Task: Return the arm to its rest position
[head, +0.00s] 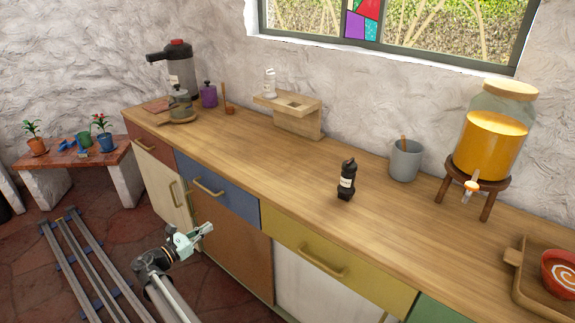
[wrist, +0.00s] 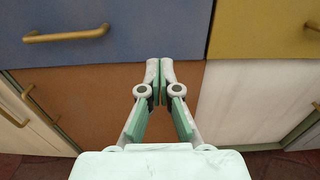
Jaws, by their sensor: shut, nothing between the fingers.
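My gripper (head: 203,230) is in front of the counter's cabinet fronts, below the level of the wooden top, near the blue drawer (head: 208,190). It is shut and empty. In the wrist view the fingertips (wrist: 166,65) meet in front of the brown panel (wrist: 80,108), just under the blue drawer (wrist: 120,30). My arm reaches up to it from the lower left of the head view. I cannot tell the exact gap between the fingertips and the panel.
The wooden counter (head: 240,150) bears a black bottle (head: 347,182), a grey cup (head: 405,160), a juice dispenser (head: 490,140) and a wooden stand (head: 295,118). Drawer handles (head: 208,187) stick out near my gripper. Rails (head: 85,265) lie on the floor, left. A plant bench (head: 75,157) stands far left.

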